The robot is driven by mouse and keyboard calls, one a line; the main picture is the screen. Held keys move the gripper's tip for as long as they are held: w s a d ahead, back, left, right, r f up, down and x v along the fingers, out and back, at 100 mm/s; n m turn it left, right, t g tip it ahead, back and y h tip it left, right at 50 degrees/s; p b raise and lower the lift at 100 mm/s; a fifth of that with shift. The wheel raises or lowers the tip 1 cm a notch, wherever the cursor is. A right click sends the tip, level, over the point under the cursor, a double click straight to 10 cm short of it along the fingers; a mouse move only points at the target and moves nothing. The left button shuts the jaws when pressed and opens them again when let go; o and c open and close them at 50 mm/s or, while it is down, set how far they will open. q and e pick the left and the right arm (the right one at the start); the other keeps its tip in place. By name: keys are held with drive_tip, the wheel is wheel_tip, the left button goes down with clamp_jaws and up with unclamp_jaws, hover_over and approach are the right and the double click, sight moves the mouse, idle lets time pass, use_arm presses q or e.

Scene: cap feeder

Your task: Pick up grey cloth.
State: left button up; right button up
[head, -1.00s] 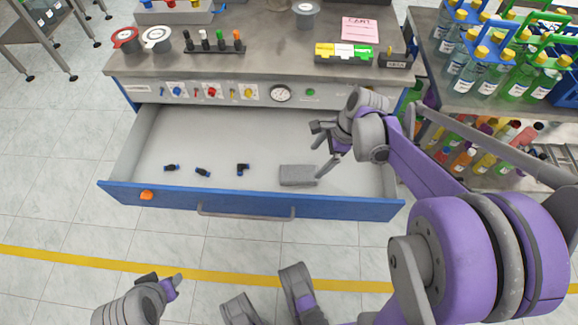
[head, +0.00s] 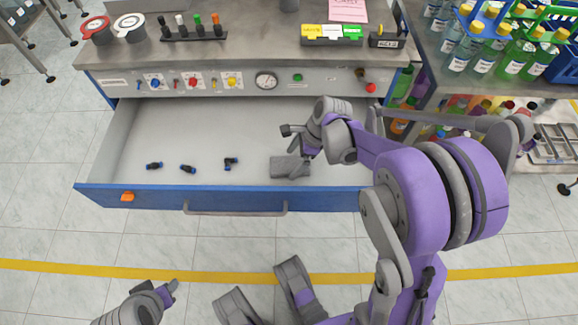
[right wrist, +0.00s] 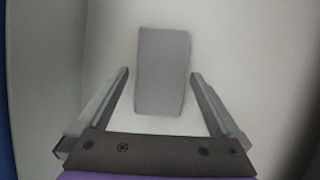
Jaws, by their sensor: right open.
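The grey cloth (head: 287,167) is a small folded block lying on the floor of the open drawer, near its front wall and right of centre. It also shows in the right wrist view (right wrist: 163,70), ahead of the fingers. My right gripper (head: 300,143) reaches into the drawer just above and beside the cloth. In the right wrist view its fingers (right wrist: 157,82) are apart, one on each side of the cloth, with nothing held. My left gripper (head: 172,290) is low at the left, away from the drawer; its jaws are not clear.
The drawer (head: 330,199) has a blue front. Several small black-and-blue fittings (head: 188,169) lie in it, left of the cloth. The workbench (head: 240,55) with its control panel stands above the drawer's back. A rack of bottles (head: 480,45) stands at the right.

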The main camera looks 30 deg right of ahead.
sight(292, 164)
drive_tip(key=shift+x, duration=0.75)
drive_tip(key=shift+r, duration=0.1)
drive_tip(key=shift+c, duration=0.3)
drive_tip(key=c, duration=1)
wheel_tip(292, 164, up, 10)
drive_tip(key=p, duration=0.3)
drive_tip(key=shift+c, duration=0.2)
